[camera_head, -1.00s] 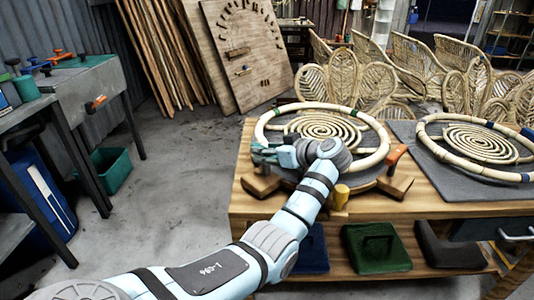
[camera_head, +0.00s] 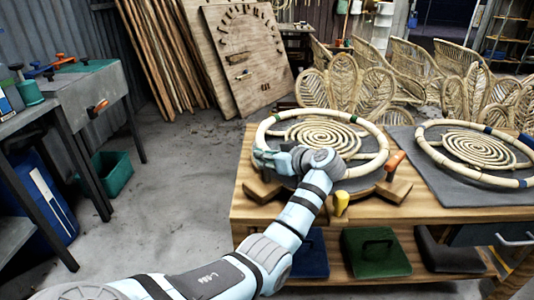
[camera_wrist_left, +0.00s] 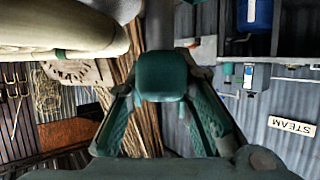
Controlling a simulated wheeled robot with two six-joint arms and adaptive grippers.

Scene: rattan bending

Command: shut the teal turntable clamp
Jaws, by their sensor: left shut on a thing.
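The teal turntable clamp's handle (camera_wrist_left: 162,75) shows between the fingers of my left gripper (camera_wrist_left: 162,100) in the left wrist view. The fingers are shut on it. In the head view, my left gripper (camera_head: 268,158) is at the left edge of the turntable, and it largely hides the teal clamp there. The dark turntable (camera_head: 358,184) carries a pale rattan ring (camera_head: 384,153) with coloured bands. The ring also shows close by at the upper left of the left wrist view (camera_wrist_left: 60,32). My right gripper is not in view.
A yellow clamp (camera_head: 341,199) and an orange clamp (camera_head: 395,160) stand at the turntable's front and right. A second rattan ring (camera_head: 426,150) lies on a grey mat at the right. The wooden bench's (camera_head: 460,205) front strip is clear.

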